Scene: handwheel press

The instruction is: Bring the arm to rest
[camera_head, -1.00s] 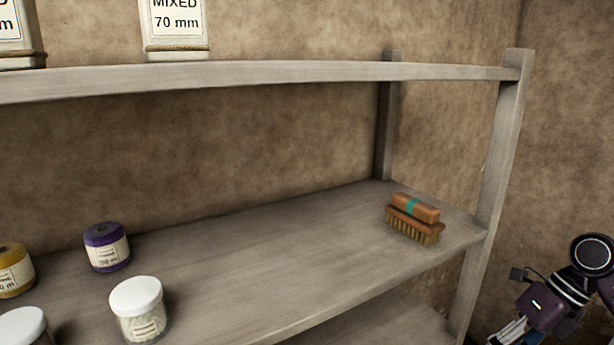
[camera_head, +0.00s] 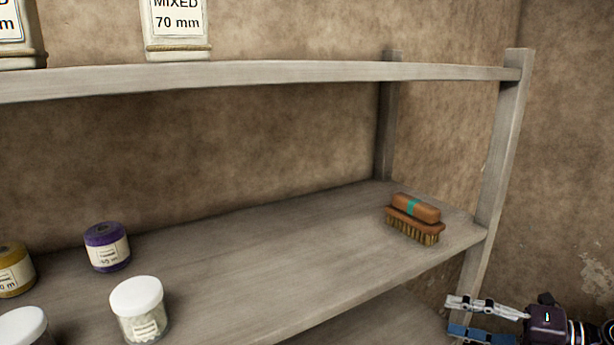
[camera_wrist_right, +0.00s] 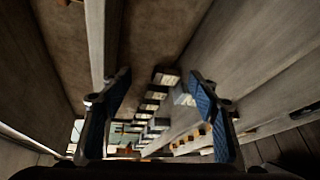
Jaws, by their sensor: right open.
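My right gripper (camera_head: 462,318) is at the lower right of the head view, beside the shelf's right front post and below the level of the middle board. Its two fingers point left and stand apart with nothing between them. In the right wrist view the blue-padded fingers of the right gripper (camera_wrist_right: 158,100) are also spread and empty. My left gripper is not in view.
A wooden brush (camera_head: 414,219) lies at the right end of the middle shelf board (camera_head: 260,255). The shelf post (camera_head: 502,150) is close to my right gripper.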

